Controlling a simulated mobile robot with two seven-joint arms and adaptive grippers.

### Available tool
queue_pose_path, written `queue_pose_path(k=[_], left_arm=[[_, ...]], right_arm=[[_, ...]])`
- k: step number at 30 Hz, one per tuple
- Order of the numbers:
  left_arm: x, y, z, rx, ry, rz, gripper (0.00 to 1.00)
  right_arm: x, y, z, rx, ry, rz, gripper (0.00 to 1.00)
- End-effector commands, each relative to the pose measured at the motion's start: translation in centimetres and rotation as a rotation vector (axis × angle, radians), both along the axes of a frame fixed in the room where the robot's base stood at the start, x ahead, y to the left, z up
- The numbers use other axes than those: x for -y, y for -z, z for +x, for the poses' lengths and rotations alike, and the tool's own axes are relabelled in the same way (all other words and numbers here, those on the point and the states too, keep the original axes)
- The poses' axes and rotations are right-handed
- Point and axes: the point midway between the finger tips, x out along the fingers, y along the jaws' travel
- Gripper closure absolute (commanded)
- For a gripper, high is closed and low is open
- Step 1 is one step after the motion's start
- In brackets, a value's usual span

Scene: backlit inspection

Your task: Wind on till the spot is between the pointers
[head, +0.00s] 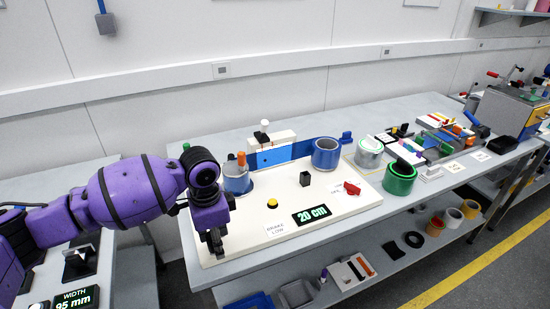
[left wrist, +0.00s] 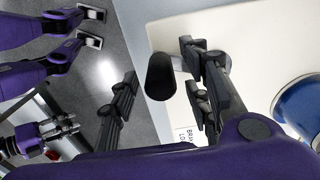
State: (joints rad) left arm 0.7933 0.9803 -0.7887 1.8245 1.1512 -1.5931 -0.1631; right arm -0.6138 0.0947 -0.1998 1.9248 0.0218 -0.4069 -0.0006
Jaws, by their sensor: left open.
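A pale board (head: 350,204) on the bench carries a blue strip (head: 297,152) stretched between a left roll (head: 238,184) and a right roll (head: 326,153). I make out neither a spot nor clear pointers; a white block (head: 270,154) stands behind the strip. A display (head: 311,215) reads 20 cm. My left gripper (head: 214,243) is over the board's front left corner. In the left wrist view, its open fingers (left wrist: 162,92) stand apart on either side of a black upright knob (left wrist: 160,76). I see no clear contact. The gripper hides the knob in the head view.
A green roll (head: 399,178) and a silver-grey roll (head: 368,153) stand to the right. A lower shelf holds loose parts.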

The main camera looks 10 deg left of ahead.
Motion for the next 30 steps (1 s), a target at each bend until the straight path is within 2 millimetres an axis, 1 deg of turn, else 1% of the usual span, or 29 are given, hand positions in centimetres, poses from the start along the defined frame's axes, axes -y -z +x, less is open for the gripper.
queue_pose_path(k=[8,30], left_arm=[[0.0,-0.1,-0.1,-0.002,0.001,0.000,0.56],[0.0,-7.2,-0.1,-0.001,0.001,0.000,0.56]], right_arm=[[0.0,0.0,0.0,0.000,0.000,0.000,0.60],[0.0,0.0,0.0,0.000,0.001,-0.001,0.60]])
